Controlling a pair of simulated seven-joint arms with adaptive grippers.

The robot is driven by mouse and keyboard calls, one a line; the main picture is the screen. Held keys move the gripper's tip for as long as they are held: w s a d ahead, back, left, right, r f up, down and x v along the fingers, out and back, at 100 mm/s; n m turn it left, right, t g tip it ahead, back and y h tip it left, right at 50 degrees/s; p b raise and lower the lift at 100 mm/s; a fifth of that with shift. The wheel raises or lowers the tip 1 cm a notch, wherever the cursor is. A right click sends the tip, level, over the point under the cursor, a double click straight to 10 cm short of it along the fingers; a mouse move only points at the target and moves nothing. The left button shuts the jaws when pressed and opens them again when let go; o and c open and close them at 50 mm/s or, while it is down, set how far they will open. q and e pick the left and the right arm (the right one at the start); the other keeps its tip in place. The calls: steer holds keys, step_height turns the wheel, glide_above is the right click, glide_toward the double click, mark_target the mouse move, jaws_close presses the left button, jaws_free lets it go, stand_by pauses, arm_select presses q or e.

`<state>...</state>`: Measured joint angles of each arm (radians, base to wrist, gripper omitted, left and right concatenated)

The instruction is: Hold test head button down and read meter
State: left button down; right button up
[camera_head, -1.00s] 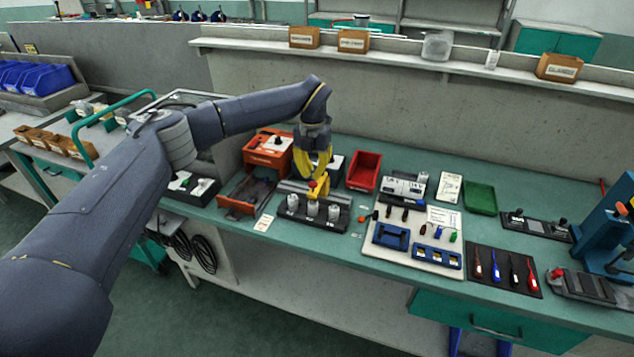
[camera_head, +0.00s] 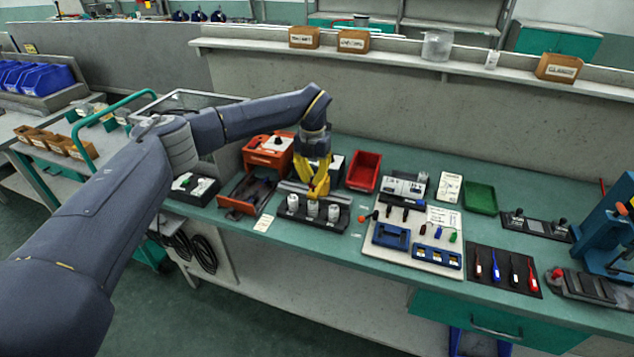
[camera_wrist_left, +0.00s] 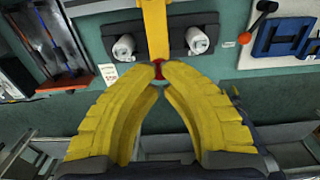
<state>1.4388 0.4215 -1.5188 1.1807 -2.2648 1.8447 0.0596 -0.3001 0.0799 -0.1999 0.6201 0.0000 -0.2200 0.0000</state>
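The test head's yellow arm (camera_wrist_left: 155,32) reaches over a black fixture (camera_wrist_left: 178,48), with its red button (camera_wrist_left: 158,70) at the end. My left gripper (camera_head: 319,197) is over the test head and hides the button in the head view. In the left wrist view my yellow fingers (camera_wrist_left: 160,72) come together at the red button, which shows between and just beyond the tips. They look shut, at or touching the button; how far down it is cannot be told. A dark box (camera_head: 336,165) stands behind the gripper; no meter reading is legible. My right gripper is not in view.
Pale cylinders (camera_head: 312,208) stand in the black fixture. An orange holder (camera_head: 268,152) is to the left, a red bin (camera_head: 363,171) behind right. A white board with blue fixtures (camera_head: 391,236) lies to the right. Bare bench (camera_head: 342,249) shows in front.

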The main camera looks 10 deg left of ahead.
arm_select(q)
steer(key=shift+f, duration=1.25)
stand_by(1.0)
steer(key=shift+r, duration=3.5)
